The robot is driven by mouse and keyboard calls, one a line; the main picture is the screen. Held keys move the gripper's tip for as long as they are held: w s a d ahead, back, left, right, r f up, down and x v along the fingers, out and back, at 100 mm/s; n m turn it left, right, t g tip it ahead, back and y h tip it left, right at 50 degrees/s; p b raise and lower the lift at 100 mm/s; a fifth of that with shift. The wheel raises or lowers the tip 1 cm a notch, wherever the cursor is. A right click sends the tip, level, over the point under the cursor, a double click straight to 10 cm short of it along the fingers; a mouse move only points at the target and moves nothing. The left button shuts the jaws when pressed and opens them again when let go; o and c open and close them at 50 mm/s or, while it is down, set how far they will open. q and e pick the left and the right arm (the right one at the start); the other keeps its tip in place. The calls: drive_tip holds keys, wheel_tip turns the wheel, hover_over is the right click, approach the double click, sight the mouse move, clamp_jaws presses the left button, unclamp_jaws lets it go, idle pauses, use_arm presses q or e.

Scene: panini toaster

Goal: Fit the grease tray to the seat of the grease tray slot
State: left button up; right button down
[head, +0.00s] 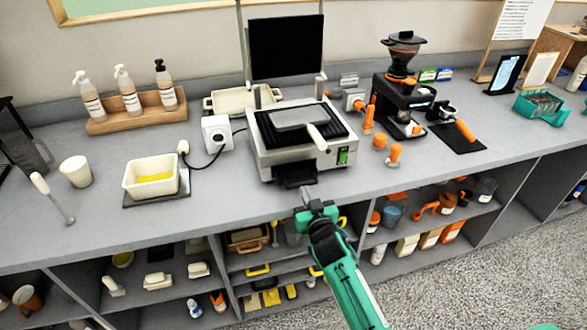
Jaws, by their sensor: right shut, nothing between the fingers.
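The panini toaster (268,163) stands on the grey counter with its dark upper plate raised. The dark grease tray (296,181) sits low at the toaster's front and sticks out a little from it, over the counter. The slot's seat is hidden behind it, so I cannot tell how deep the tray sits. My right gripper (306,193) is shut and empty, just in front of the tray; I cannot tell whether its tips touch it. My left gripper is not in view.
A flat grey piece with a white handle (317,136) lies on the lower grill plate. A white tub (151,184) and a socket box (217,133) with a cable stand left. A coffee grinder (392,103) and orange-handled tools stand right. Counter near the front edge is mostly clear.

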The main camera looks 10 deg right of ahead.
drive_tip(key=shift+w, duration=0.2)
drive_tip(key=shift+w+b, duration=0.3)
drive_tip(key=shift+w, duration=1.65)
drive_tip(key=shift+s, duration=0.6)
drive_tip(key=s+p, duration=0.2)
drive_tip(key=s, duration=0.3)
drive_tip(key=shift+s, duration=0.4)
